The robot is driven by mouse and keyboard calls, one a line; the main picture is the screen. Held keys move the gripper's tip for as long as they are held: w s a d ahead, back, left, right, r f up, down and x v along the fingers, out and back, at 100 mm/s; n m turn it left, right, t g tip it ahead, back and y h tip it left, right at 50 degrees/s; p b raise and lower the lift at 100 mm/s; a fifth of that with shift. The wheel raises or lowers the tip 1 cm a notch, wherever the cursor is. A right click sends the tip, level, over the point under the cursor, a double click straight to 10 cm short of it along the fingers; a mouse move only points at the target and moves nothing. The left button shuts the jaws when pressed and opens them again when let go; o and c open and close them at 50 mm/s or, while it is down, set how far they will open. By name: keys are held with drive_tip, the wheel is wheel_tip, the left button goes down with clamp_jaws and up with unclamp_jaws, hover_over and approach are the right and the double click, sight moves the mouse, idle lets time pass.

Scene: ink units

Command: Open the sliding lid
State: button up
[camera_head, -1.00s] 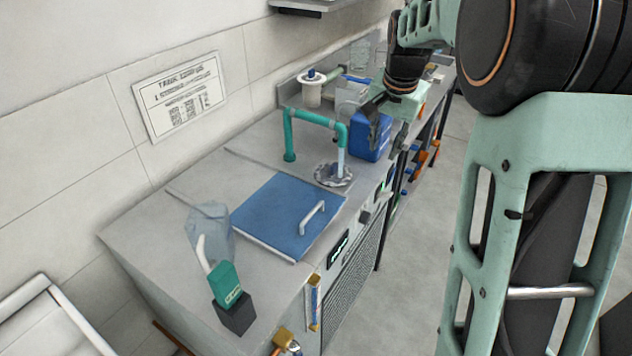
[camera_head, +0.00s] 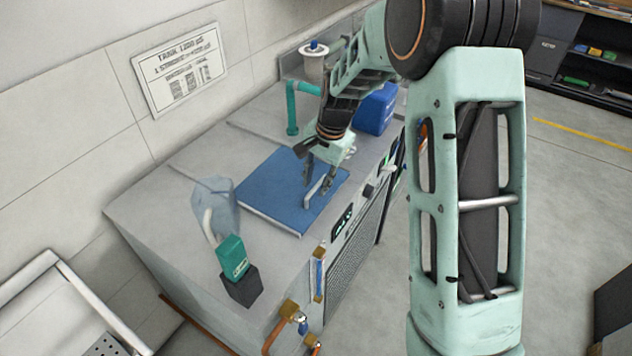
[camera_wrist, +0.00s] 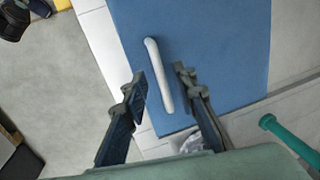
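The sliding lid (camera_head: 283,190) is a flat blue panel on top of the grey unit. A pale bar handle (camera_head: 320,190) stands near its right edge. My gripper (camera_head: 318,193) is over the lid at the handle, with its fingers pointing down. In the wrist view, my gripper (camera_wrist: 158,82) is open, with one finger on each side of the lower part of the handle (camera_wrist: 157,65). I see gaps between the fingers and the handle. The blue lid (camera_wrist: 215,40) fills the upper middle of that view. I cannot tell how far the fingertips are above the lid.
A teal pipe (camera_head: 291,108) and a blue box (camera_head: 376,110) stand behind the lid. A clear bag-like thing (camera_head: 213,205) and a teal and black block (camera_head: 234,262) are at the front left. The floor at right (camera_head: 565,210) is clear.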

drive_tip(key=shift+f, duration=0.35)
drive_tip(key=shift+c, duration=0.6)
clamp_jaws()
